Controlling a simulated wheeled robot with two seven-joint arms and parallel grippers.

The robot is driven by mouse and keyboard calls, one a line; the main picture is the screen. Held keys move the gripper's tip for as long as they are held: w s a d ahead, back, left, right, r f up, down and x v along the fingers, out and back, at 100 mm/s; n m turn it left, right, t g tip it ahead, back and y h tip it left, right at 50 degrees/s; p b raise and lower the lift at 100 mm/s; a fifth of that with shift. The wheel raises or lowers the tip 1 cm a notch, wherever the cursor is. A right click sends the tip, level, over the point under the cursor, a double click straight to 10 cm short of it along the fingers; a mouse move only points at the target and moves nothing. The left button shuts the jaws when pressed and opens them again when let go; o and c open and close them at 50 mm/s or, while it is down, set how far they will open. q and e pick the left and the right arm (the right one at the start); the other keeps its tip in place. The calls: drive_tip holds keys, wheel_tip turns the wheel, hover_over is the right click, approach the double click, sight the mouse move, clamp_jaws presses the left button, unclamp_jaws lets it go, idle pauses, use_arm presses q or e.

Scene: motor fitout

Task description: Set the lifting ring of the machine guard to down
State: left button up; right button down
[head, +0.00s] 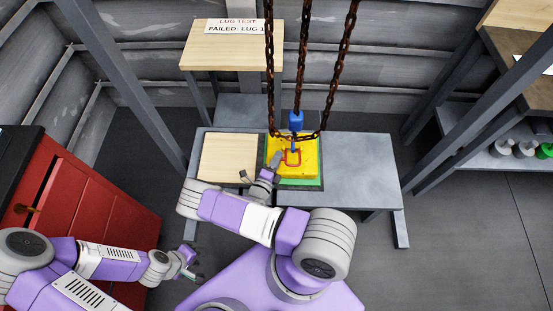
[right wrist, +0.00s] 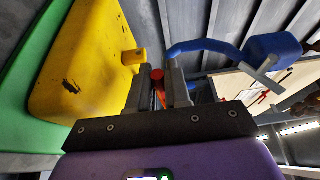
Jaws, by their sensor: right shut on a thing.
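The machine guard (head: 303,171) is a worn yellow block on a green base on the grey bench. Its lifting ring (head: 292,159) is a small orange-red loop on the yellow face; its exact tilt is hard to tell. My right gripper (head: 272,174) is at the guard's left side, by the ring. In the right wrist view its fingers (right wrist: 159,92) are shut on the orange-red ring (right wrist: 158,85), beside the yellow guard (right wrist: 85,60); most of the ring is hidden. My left gripper (head: 190,263) looks open and empty, low beside the red cabinet.
A blue hook (head: 296,121) hangs from rusty chains (head: 304,60) just above the guard; it is close to my right gripper in the right wrist view (right wrist: 205,47). A wooden board (head: 228,158) lies left of the guard. The bench's right part (head: 360,170) is clear. A red cabinet (head: 90,215) stands left.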

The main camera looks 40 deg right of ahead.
drive_tip(key=shift+w, duration=0.1)
drive_tip(key=c, duration=1.1)
unclamp_jaws()
drive_tip(key=shift+c, duration=0.2)
drive_tip(key=p+v, duration=0.1)
drive_tip(key=v, duration=0.6)
drive_tip(key=shift+a+p, duration=0.25)
drive_tip(key=shift+p, duration=0.1)
